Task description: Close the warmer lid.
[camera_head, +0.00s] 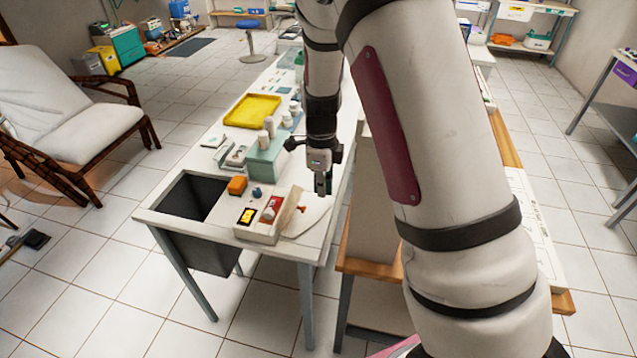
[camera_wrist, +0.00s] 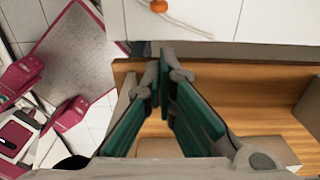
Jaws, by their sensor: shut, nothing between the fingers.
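A small cream box (camera_head: 258,233) that looks like the warmer stands at the near end of the white table. A beige panel (camera_head: 289,208), apparently its lid, stands tilted up along its right side, so the box looks open. My gripper (camera_head: 322,184) hangs to the right of the panel, apart from it, by the table's right edge. In the wrist view my gripper's green-sided fingers (camera_wrist: 164,68) meet at the tips and hold nothing. A small orange knob (camera_wrist: 158,5) on the white surface shows at the top; the lid itself cannot be made out there.
A wooden-edged bench (camera_head: 372,266) stands close to the right, under my arm.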

